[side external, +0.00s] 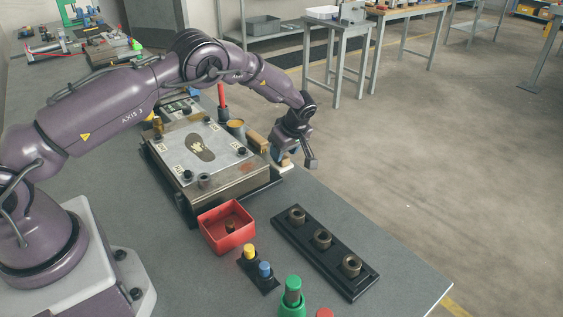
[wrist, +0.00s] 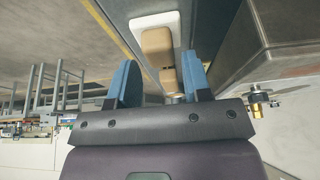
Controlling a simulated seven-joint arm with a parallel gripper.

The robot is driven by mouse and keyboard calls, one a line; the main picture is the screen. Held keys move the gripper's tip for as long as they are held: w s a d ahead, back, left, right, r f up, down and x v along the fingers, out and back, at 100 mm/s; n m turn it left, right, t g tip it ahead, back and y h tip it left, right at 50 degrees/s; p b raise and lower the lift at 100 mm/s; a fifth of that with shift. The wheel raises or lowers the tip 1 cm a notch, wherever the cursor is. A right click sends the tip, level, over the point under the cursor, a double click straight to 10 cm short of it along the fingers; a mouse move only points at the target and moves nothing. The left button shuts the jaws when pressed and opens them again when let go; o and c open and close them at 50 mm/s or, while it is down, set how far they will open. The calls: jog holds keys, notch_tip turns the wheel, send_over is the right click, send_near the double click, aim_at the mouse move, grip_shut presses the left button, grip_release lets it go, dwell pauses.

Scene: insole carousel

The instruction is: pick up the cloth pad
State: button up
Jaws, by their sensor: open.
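My gripper (side external: 298,163) hangs past the right end of the fixture block, near the bench's far edge. In the wrist view its two blue fingers (wrist: 160,64) stand apart with nothing clamped between them.
The fixture block (side external: 232,177) carries a plate with a dark insole (side external: 200,147) and several posts. A cup (side external: 236,128) stands behind it. The bench's right edge is bare.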

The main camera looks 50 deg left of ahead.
jog(key=shift+x, duration=1.1)
jog(key=c, duration=0.7)
jog(key=shift+r, duration=0.1)
jog(key=shift+r, duration=0.6)
jog(key=s+d+r, duration=0.1)
jog(key=s+r, duration=0.3)
jog(key=s+d+r, duration=0.1)
jog(key=s+r, duration=0.2)
jog(key=s, duration=0.2)
jog(key=s+d+r, duration=0.1)
jog(key=s+r, duration=0.3)
jog(key=shift+s+r, duration=0.3)
jog(key=shift+s, duration=0.05)
